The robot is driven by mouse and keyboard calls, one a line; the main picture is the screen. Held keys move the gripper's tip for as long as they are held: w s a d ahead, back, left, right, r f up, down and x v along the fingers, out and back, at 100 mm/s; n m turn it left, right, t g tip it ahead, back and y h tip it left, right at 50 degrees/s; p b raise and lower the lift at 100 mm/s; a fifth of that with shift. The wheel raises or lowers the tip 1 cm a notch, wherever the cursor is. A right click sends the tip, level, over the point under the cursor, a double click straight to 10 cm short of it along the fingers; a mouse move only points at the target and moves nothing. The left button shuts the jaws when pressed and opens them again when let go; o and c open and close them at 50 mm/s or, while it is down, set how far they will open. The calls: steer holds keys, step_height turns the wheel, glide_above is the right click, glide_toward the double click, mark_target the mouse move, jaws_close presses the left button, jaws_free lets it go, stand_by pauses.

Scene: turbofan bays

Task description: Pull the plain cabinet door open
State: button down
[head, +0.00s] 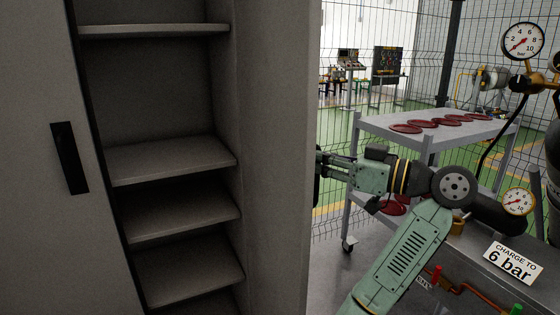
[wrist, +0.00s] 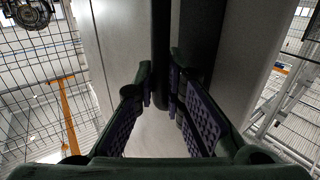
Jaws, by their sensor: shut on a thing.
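The grey cabinet has an open door (head: 278,150), which stands out from the frame at the right of the shelves. Its outer face is turned away from the head view. The door's dark handle (head: 317,182) shows at its outer edge, partly hidden. My gripper (head: 322,163) reaches it from the right. In the wrist view my gripper (wrist: 160,90) has its two padded fingers on either side of the dark handle bar (wrist: 161,45), shut on it. The pale door face (wrist: 125,40) lies behind the bar.
The other cabinet door (head: 35,200) at left is closed, with a black handle (head: 70,158). The shelves (head: 175,160) inside look empty. A grey cart (head: 375,122) with dark red discs stands behind my arm. Gauges and a bench with a "6 bar" sign (head: 513,261) are close at right.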

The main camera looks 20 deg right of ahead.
steer(key=w+d+n+g+y+p, duration=0.1)
steer(key=d, duration=0.5)
steer(key=shift+w+d+y+p, duration=0.2)
steer(key=shift+d+y+p, duration=0.1)
steer(key=shift+d+p, duration=0.1)
steer(key=c, duration=1.7)
jaws_free()
steer(key=shift+o, duration=0.2)
steer(key=v, duration=1.2)
steer(key=shift+r, duration=0.15)
steer(key=shift+w+n, duration=0.15)
steer(key=shift+n, duration=0.15)
